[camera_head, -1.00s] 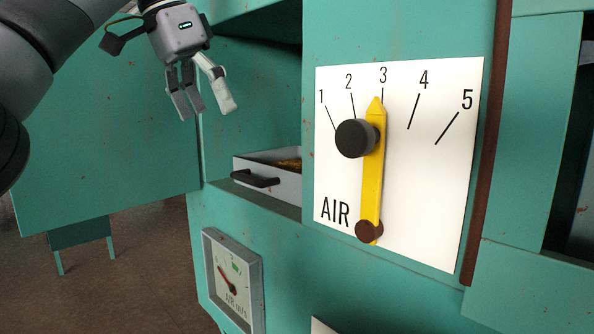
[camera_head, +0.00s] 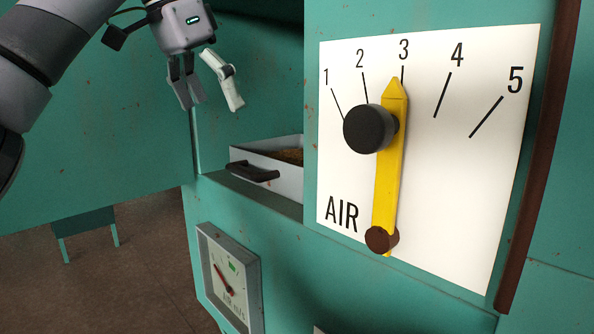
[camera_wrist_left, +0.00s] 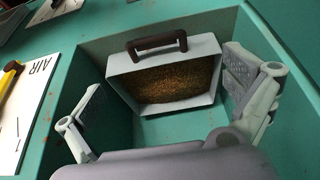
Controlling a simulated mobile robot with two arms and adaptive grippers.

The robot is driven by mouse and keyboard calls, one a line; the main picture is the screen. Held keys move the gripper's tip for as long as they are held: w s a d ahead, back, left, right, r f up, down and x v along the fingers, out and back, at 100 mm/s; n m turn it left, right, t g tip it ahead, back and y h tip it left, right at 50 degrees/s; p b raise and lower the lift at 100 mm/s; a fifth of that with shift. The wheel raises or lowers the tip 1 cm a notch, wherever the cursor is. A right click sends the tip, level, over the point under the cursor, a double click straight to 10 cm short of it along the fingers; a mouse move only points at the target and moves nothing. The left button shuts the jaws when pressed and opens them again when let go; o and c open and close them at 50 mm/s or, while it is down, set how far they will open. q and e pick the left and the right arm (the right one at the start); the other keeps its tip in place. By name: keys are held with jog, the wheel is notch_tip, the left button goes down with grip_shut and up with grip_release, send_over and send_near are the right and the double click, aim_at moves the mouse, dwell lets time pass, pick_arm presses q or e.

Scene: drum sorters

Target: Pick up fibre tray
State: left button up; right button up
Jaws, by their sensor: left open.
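The fibre tray (camera_head: 279,170) is a white-grey box with a dark handle (camera_head: 254,172) on its front wall. It sits in a recess of the teal machine, and its right part is hidden behind the AIR panel. Brown fibre shows inside it; in the left wrist view the tray (camera_wrist_left: 203,52) stands in the recess with its handle (camera_wrist_left: 156,43) at the top. My left gripper (camera_head: 212,106) is open and empty, above and left of the tray in the head view. In the left wrist view its two fingers (camera_wrist_left: 165,112) are spread to either side of the tray, apart from the handle.
A white AIR panel (camera_head: 460,160) with a yellow pointer (camera_head: 388,185) near 3 and a black knob (camera_head: 369,129) stands right of the recess. An air gauge (camera_head: 231,284) is on the front below. A teal panel (camera_head: 95,190) is at left.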

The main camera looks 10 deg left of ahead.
aim_at(246, 169)
pick_arm(q)
jog(key=b+x, duration=0.1)
jog(key=x, duration=0.5)
jog(key=shift+s+d+f, duration=0.1)
jog(key=shift+f, duration=0.2)
jog(key=shift+d+f, duration=0.15)
jog(key=shift+f, duration=0.15)
jog(key=x, duration=0.2)
jog(key=p+x, duration=0.1)
jog(key=x, duration=0.1)
jog(key=shift+d+r, duration=0.15)
jog(key=shift+d, duration=0.1)
jog(key=shift+w+f, duration=0.3)
pick_arm(e)
jog(key=shift+w+d+r, duration=0.1)
jog(key=shift+w+d, duration=0.15)
jog(key=shift+w, duration=0.4)
pick_arm(q)
jog(key=shift+c, duration=0.5)
